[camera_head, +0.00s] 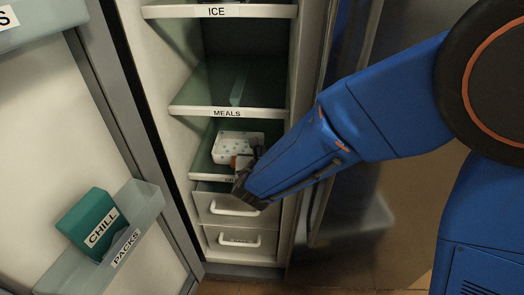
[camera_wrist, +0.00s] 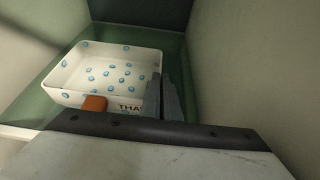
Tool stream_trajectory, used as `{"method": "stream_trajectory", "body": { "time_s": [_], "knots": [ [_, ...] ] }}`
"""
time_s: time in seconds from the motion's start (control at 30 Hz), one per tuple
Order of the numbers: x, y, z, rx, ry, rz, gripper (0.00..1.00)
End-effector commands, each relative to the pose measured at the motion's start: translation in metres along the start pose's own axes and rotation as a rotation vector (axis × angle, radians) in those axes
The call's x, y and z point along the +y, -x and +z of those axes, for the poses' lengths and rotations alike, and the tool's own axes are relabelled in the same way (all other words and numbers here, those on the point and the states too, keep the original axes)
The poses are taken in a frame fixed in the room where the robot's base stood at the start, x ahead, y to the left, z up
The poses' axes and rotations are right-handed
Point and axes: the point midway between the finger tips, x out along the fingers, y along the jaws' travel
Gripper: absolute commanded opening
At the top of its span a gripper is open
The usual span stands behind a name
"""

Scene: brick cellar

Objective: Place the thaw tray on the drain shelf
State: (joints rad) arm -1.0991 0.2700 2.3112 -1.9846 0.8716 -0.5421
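The thaw tray (camera_wrist: 75,97) is a white, shallow, open tray with blue dots and a label reading "THA", the rest hidden. It sits level, within the lowest open compartment, and looks empty. It also shows in the head view (camera_head: 236,142). The drain shelf (camera_head: 207,177) is that lowest compartment, its front label mostly hidden by my gripper. My gripper (camera_wrist: 165,98) is at the tray's front right corner, its two grey fingers close together. I cannot tell whether they pinch the tray's wall. An orange block (camera_wrist: 95,103) shows at the tray's front.
The meals shelf (camera_head: 225,113) and ice shelf (camera_head: 215,11) lie above. Two white drawers (camera_head: 232,207) are below. The cabinet walls stand close on both sides. The open door (camera_head: 50,262) at left holds a green chill pack (camera_head: 92,222).

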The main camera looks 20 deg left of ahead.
Motion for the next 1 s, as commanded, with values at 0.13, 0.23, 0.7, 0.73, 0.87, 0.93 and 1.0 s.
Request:
{"method": "stream_trajectory", "body": {
  "time_s": [0.13, 0.23, 0.7, 0.73, 0.87, 0.93, 1.0],
  "knots": [
    [0.000, -0.001, -0.002, 0.001, 0.000, 0.000, 0.19],
    [0.000, -0.001, -0.002, 0.000, 0.000, 0.000, 0.21],
    [0.001, 0.023, 0.002, -0.001, -0.001, 0.003, 0.21],
    [0.001, 0.029, 0.002, -0.002, -0.001, 0.003, 0.21],
    [0.002, 0.055, 0.002, -0.001, -0.001, 0.005, 0.21],
    [0.001, 0.069, 0.002, -0.001, 0.000, 0.004, 0.21],
    [0.001, 0.082, 0.002, -0.001, -0.001, 0.003, 0.21]
  ]
}}
